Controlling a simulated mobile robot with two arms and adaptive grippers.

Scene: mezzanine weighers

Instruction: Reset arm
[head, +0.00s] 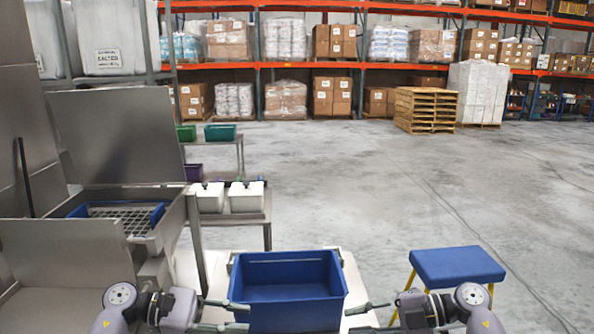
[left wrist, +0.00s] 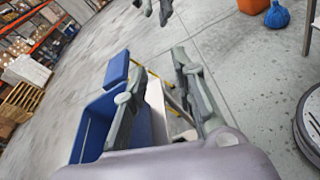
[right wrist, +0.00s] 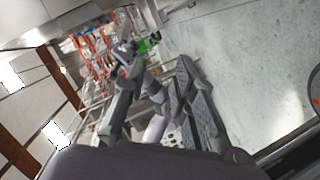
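My left gripper (head: 237,316) is at the bottom of the head view, at the left side of a blue bin (head: 290,308). Its two fingers are spread with nothing between them in the left wrist view (left wrist: 160,65). My right gripper (head: 362,318) is at the right side of the same bin, and its fingers are also apart. The right wrist view shows them spread and empty (right wrist: 155,68). Both grippers point inward towards the bin. The bin is upright and looks empty. Whether any fingertip touches it is hard to tell.
A blue-topped stool (head: 458,267) with yellow legs stands at right. A steel machine (head: 115,140) with a blue-edged grate stands at left, beside a shelf with white containers (head: 246,198). Pallet racks (head: 300,65) and stacked pallets (head: 426,108) stand far back. The middle floor is clear.

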